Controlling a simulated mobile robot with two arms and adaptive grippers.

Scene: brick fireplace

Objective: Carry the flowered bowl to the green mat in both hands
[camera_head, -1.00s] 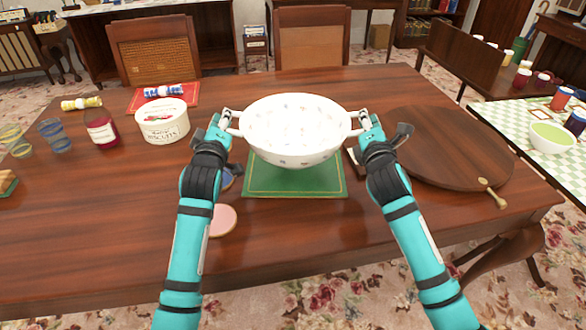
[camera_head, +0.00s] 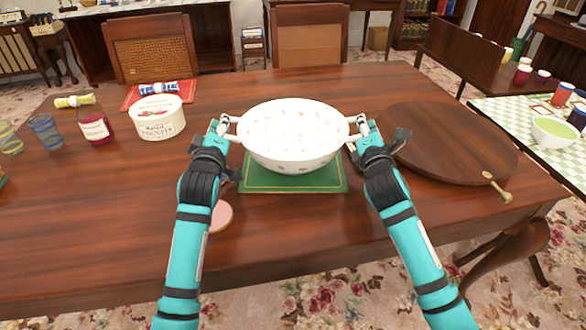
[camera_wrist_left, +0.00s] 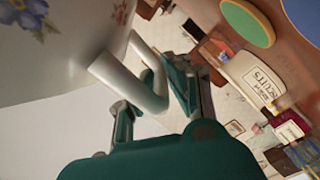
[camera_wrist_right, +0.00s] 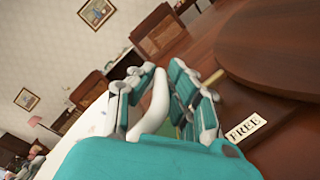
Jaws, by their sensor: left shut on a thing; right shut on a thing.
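The white flowered bowl (camera_head: 293,135) is upright between my grippers in the head view, over the far part of the green mat (camera_head: 292,184). It hides the mat's far part, and I cannot tell whether its base touches the mat. My left gripper (camera_head: 226,126) is shut on the bowl's left handle, a white loop (camera_wrist_left: 150,85) in the left wrist view. My right gripper (camera_head: 360,128) is shut on the right handle, which shows as a white curve (camera_wrist_right: 157,105) in the right wrist view.
A round wooden board (camera_head: 450,142) lies right of my right gripper. A biscuit tin (camera_head: 157,117), a red jar (camera_head: 95,127) and a blue-ringed glass (camera_head: 45,130) stand at left. A pink disc (camera_head: 221,216) lies by my left arm. The table's near middle is clear.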

